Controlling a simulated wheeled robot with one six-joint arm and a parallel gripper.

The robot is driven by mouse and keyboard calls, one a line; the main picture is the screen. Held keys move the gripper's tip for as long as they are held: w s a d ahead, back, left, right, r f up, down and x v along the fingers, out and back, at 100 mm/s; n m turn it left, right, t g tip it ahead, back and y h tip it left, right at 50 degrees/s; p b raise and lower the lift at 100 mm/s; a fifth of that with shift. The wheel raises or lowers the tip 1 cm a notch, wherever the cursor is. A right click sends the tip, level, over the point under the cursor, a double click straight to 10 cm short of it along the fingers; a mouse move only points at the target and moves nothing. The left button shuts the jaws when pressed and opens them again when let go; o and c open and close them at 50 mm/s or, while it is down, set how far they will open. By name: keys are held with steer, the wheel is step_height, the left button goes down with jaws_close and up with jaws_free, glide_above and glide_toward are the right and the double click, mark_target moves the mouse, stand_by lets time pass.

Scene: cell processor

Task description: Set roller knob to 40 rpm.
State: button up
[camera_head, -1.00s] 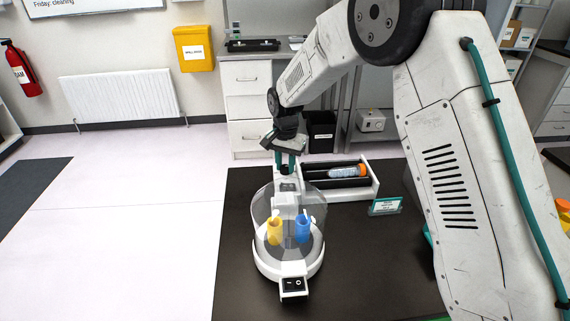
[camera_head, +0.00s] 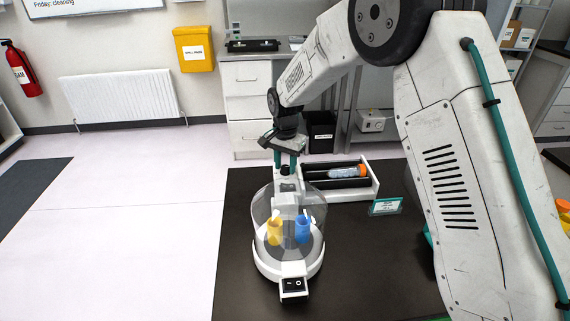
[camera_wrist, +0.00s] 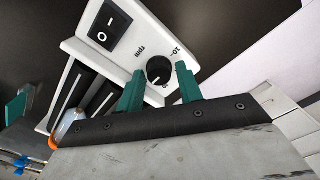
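The roller knob (camera_wrist: 159,70) is a round black dial with a white pointer mark on the roller's white control panel (camera_wrist: 140,58). In the head view my gripper (camera_head: 285,160) points down at the left end of the tube roller (camera_head: 372,187). The knob cannot be made out there. A tube with an orange end (camera_head: 346,172) lies on the roller.
A black rocker switch (camera_wrist: 108,25) is on the same panel. A clear-walled centrifuge (camera_head: 290,262) with yellow and blue tube holders stands in front of the roller. The dark bench (camera_head: 370,260) is clear at front right.

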mark_target(285, 166)
steer(key=shift+r, duration=3.9)
